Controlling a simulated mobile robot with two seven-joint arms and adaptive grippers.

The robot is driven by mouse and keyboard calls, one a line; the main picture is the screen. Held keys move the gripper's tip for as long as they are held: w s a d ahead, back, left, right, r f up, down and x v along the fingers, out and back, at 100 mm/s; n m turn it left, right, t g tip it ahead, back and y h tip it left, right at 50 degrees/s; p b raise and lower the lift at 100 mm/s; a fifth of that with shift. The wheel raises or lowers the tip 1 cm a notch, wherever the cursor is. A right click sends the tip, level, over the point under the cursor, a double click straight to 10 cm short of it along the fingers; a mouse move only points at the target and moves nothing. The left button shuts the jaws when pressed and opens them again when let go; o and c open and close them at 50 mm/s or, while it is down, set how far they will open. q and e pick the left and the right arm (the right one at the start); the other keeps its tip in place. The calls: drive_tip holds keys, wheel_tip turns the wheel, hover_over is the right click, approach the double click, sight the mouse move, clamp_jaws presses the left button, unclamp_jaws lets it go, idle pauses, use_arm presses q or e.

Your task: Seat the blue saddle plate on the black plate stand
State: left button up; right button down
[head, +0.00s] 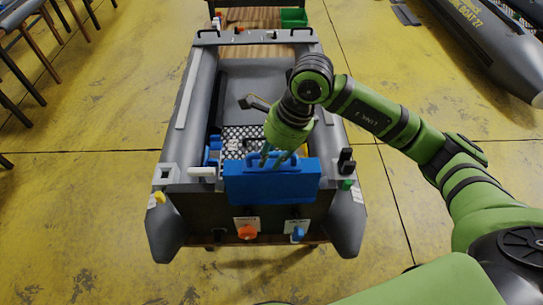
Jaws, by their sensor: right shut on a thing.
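The blue saddle plate (272,185) is upright at the stern of the grey inflatable boat, in front of the transom's top edge. My right gripper (274,158) reaches down from above and is shut on the plate's raised handle. I cannot tell whether the plate touches the transom or hangs just above it. A small black upright piece (346,162) stands to the right of the plate. I cannot tell whether it is the black plate stand; no other stand shows clearly. My left gripper is out of view.
The grey boat (198,110) holds a checkered panel (240,145) and blue items behind the plate. A white cylinder (202,172) lies left of the plate. Orange (247,232) and blue (297,234) knobs sit on the transom below. Yellow floor (110,200) is clear on the left.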

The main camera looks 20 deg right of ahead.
drive_tip(key=shift+r+p, duration=1.95)
drive_tip(key=shift+r, duration=2.2)
drive_tip(key=shift+f, duration=0.1)
